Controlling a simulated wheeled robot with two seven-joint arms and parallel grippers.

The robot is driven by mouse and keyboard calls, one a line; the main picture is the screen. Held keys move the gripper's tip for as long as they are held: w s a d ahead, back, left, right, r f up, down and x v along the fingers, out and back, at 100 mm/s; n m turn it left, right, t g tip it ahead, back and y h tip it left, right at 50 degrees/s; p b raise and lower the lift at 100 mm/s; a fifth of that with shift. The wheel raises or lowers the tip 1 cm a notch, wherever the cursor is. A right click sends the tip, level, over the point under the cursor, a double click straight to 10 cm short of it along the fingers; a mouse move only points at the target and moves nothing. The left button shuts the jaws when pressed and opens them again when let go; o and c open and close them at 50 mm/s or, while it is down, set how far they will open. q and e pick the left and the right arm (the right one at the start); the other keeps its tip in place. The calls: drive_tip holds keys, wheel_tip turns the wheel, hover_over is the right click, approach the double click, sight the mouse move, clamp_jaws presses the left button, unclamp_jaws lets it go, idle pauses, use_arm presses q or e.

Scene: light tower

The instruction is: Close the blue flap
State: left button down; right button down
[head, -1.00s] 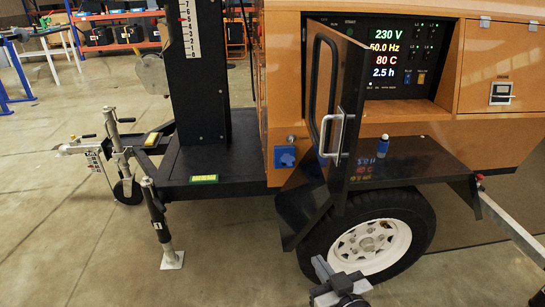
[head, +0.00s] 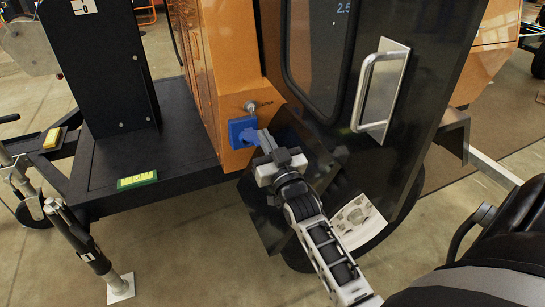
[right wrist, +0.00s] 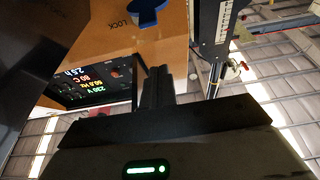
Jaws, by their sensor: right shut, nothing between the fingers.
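The blue flap (head: 249,135) is on a blue socket box (head: 238,127) on the lower orange corner of the tower's cabinet. It seems to stand out from the box. My right gripper (head: 265,141) is shut and empty, its tip right beside the flap. I cannot tell whether they touch. In the right wrist view the blue socket and flap (right wrist: 147,10) show at the top edge, partly cut off, beyond the shut fingers (right wrist: 155,85). My left gripper is not in view.
A dark open door (head: 340,110) with a metal handle (head: 380,90) stands close right of my right gripper. A metal key or latch (head: 257,105) sits just above the socket.

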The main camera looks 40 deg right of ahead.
sight(255, 138)
use_arm(q)
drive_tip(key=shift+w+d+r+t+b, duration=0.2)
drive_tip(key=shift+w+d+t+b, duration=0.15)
drive_tip(key=shift+b, duration=0.5)
use_arm(e)
drive_tip(key=shift+w+d+f, duration=0.15)
drive_tip(key=shift+w+f, duration=0.45)
drive_tip(key=shift+f, duration=0.3)
drive_tip(key=shift+w+d+f, duration=0.1)
drive_tip(key=shift+w+f, duration=0.45)
drive_tip(key=shift+f, duration=0.3)
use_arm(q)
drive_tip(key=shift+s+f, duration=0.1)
use_arm(e)
drive_tip(key=shift+f, duration=0.25)
